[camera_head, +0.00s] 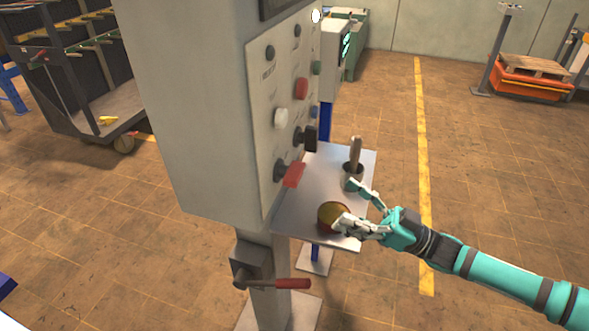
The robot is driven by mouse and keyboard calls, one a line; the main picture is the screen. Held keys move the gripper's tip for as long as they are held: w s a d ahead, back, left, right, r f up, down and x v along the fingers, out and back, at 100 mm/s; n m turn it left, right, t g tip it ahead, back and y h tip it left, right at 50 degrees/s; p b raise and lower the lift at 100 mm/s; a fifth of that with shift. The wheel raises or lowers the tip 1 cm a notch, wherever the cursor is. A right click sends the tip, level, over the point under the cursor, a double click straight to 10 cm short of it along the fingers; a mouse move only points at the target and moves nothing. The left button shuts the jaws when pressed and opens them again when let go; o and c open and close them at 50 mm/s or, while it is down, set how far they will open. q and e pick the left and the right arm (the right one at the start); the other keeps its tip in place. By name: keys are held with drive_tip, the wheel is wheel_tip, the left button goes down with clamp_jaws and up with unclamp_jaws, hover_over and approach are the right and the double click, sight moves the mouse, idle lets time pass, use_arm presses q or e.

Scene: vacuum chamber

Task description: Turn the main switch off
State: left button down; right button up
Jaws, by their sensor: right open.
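The grey control cabinet (195,110) stands on a post at centre left. Its panel (262,140) carries several buttons and knobs, a black rotary handle (311,138) and a red rotary handle (292,175). A lever with a red grip (292,284) sticks out from a box on the post below. I cannot tell from labels which one is the main switch. My right gripper (350,203) is open over the metal shelf, right of the panel and apart from these handles. One finger is close to a round brown-yellow object. My left gripper is not in view.
The metal shelf (315,188) juts out beside the cabinet. It bears the round object (330,212) and a small cup with a wooden-handled tool (355,155). A cart (75,80) stands at the back left, an orange pallet lift (540,82) at the back right. Floor is free at right.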

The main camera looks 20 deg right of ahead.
sight(295, 171)
drive_tip(key=p+x, duration=0.3)
drive_tip(key=x, duration=0.9)
drive_tip(key=shift+w+a, duration=0.1)
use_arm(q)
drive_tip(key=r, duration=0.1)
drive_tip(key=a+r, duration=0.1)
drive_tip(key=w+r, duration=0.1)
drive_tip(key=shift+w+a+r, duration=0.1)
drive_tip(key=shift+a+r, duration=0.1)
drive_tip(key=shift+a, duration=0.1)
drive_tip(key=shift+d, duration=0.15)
use_arm(e)
drive_tip(key=shift+c, duration=0.2)
drive_tip(key=shift+c, duration=1)
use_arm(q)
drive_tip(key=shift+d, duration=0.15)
use_arm(e)
drive_tip(key=shift+f, duration=0.1)
drive_tip(key=c, duration=0.9)
